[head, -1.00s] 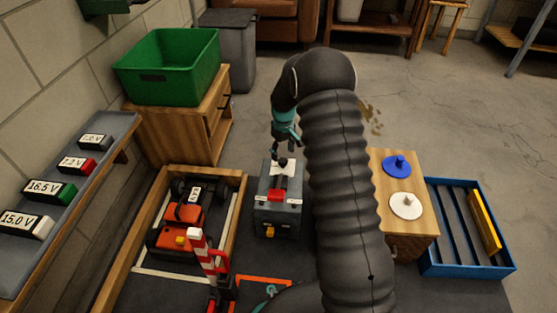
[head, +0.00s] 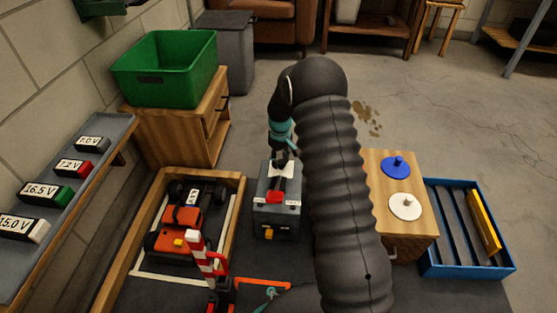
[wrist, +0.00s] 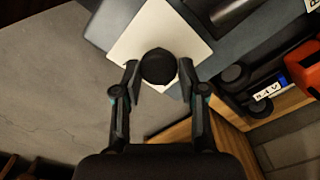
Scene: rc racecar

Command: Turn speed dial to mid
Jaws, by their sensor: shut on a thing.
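The grey control box (head: 276,224) stands in the middle of the floor area, with a red part (head: 275,197) and a yellow part (head: 268,235) on its front half. The speed dial is a round black knob (wrist: 158,66) over a white plate (wrist: 178,32) on the box's far end. My gripper (wrist: 158,78) is shut on the knob, one finger on each side. In the head view my gripper (head: 281,158) points down at the plate and mostly hides the knob. Any pointer or mark on the dial cannot be made out.
An orange racecar (head: 181,226) sits in a wooden-framed bay left of the box. A red-and-white striped post (head: 197,250) stands in front. My arm passes close on the box's right. A wooden stand (head: 378,180) and blue tray (head: 430,265) are further right.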

